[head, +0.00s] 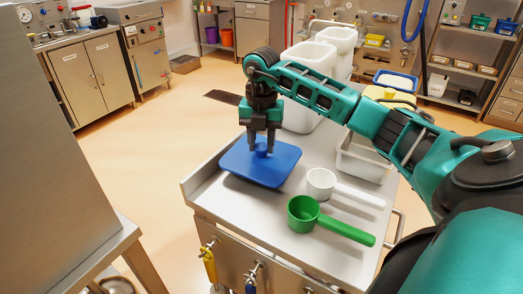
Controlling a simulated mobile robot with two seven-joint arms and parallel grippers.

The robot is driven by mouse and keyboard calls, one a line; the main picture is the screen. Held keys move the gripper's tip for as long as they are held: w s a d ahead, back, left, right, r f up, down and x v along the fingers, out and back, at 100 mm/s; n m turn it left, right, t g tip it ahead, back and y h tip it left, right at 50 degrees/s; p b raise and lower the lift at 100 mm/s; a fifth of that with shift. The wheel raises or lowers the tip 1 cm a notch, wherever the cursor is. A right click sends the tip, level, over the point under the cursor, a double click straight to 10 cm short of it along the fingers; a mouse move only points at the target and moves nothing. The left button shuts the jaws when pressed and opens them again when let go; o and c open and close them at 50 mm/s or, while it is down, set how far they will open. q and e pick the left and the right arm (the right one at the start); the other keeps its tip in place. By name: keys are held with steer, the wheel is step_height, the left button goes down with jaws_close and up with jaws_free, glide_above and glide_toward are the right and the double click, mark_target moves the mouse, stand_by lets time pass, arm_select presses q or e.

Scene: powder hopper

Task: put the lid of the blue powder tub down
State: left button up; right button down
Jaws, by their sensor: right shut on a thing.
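The blue square lid (262,168) with a round knob is over the left part of the steel cart top (240,200). My right gripper (261,145) points down from above and is shut on the lid's knob. The lid looks level and very low; I cannot tell whether it touches the cart top. A blue-rimmed tub with white contents (395,80) stands open at the back of the cart, partly behind my right arm. My left gripper is not in view.
A green scoop (303,214) and a white scoop (321,184) lie right of the lid. Tall white bins (308,60), a yellow-lidded tub (390,95) and a pale bin (362,160) stand further back. A steel cabinet (70,160) fills the left. Bare cart top shows in front of the lid.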

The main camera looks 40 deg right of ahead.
mark_target(262, 146)
steer(key=shift+f, duration=1.35)
steer(key=shift+f, duration=0.1)
steer(key=c, duration=0.7)
jaws_free()
step_height(262, 146, up, 12)
steer(key=shift+s, duration=0.1)
